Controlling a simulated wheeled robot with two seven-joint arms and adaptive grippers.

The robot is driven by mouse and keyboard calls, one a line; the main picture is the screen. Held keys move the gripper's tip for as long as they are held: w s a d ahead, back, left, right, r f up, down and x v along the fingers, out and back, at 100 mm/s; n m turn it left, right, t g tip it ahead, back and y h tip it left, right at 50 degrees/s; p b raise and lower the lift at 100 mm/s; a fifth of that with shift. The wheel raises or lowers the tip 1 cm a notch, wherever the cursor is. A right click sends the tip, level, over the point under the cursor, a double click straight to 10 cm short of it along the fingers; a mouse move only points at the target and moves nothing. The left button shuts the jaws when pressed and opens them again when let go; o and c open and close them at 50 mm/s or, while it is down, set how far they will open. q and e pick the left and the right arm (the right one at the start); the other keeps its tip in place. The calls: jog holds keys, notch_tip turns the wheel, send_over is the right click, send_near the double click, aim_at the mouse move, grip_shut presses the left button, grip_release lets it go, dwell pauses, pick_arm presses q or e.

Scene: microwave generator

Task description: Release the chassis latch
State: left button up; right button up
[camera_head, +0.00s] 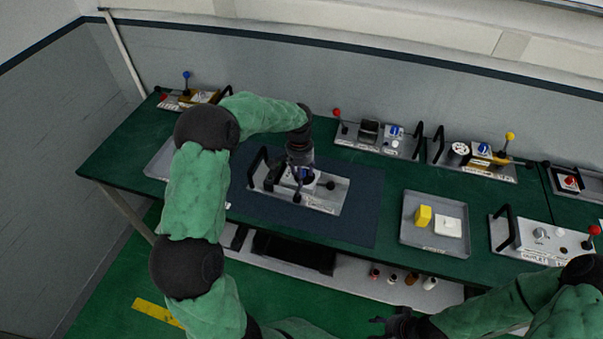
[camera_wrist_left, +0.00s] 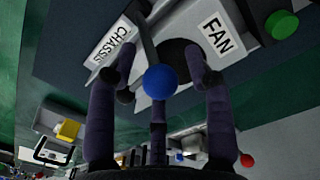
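The chassis (camera_head: 322,207), a pale metal unit with a black handle, sits on the dark mat in the middle of the bench. In the left wrist view a lever with a blue ball knob (camera_wrist_left: 160,82) stands out from it, between a "CHASSIS" label (camera_wrist_left: 109,42) and a "FAN" label (camera_wrist_left: 217,36). My left gripper (camera_head: 302,182) is over the chassis. Its dark fingers are spread apart on both sides of the blue knob, with visible gaps. The lever's base is partly hidden. My right gripper (camera_head: 392,324) is low at the bottom of the head view, away from the chassis; its fingers are unclear.
A grey tray (camera_head: 407,235) with a yellow block (camera_head: 423,216) and a white block (camera_head: 448,227) lies to the right. Other units with knobbed levers stand along the back, including one with a red knob (camera_head: 336,112). An outlet unit (camera_head: 540,236) stands at right.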

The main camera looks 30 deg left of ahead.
pick_arm(q)
grip_shut()
pick_arm(e)
jog(key=shift+f, duration=0.1)
